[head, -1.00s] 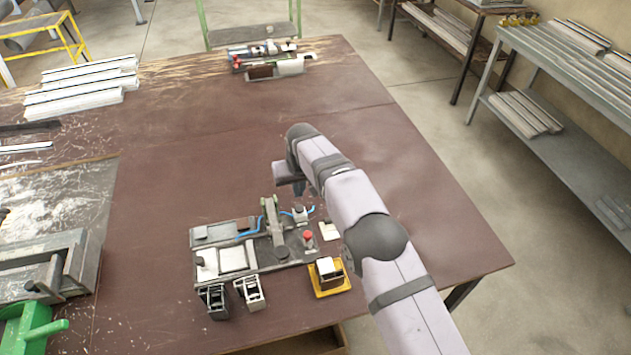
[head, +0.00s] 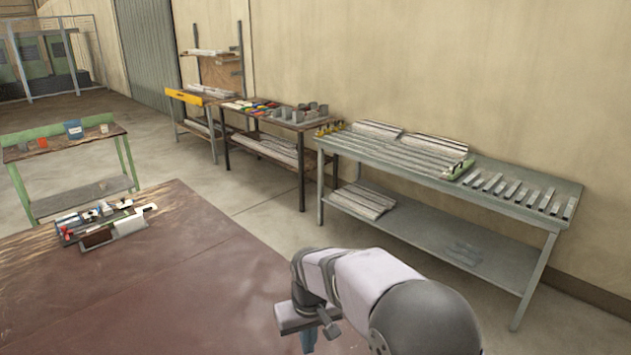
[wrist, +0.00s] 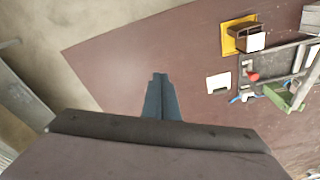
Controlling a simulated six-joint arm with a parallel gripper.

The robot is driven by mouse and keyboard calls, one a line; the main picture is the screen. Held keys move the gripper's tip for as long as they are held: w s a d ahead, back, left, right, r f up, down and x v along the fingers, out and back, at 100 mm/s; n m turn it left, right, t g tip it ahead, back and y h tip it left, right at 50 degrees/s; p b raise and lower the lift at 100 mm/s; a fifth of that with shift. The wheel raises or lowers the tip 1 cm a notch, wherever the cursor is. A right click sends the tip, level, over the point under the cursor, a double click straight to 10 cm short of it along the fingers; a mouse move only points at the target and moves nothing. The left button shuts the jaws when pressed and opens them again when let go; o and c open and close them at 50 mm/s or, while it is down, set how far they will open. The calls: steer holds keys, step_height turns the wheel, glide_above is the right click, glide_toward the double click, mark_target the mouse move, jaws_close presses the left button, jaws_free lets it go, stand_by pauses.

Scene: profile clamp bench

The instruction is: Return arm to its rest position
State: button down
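My gripper (head: 308,338) hangs over the brown-red table (head: 190,265) near its right edge in the head view. In the wrist view its two dark blue-grey fingers (wrist: 160,77) lie together, pointing away over the table, with nothing visible between them. The clamp fixture (wrist: 292,72) shows at the right of the wrist view, with a red button (wrist: 253,77) and a green lever (wrist: 284,98). The gripper is apart from the fixture. My arm covers the lower right of the head view.
A yellow tray with a dark block (wrist: 238,34) lies beside the fixture. A tool rack (head: 105,223) sits at the table's far end. A green bench (head: 72,150) stands beyond. A grey steel table (head: 440,160) with metal profiles stands along the wall, with open floor before it.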

steer(key=s+d+f+m, duration=0.1)
steer(key=s+d+m, duration=0.1)
steer(key=s+d, duration=0.6)
steer(key=s+d+m+g, duration=0.1)
steer(key=s+d, duration=0.7)
steer(key=s, duration=0.5)
steer(key=shift+d+f+m, duration=0.3)
steer(key=shift+f+m, duration=0.05)
steer(key=shift+m, duration=0.05)
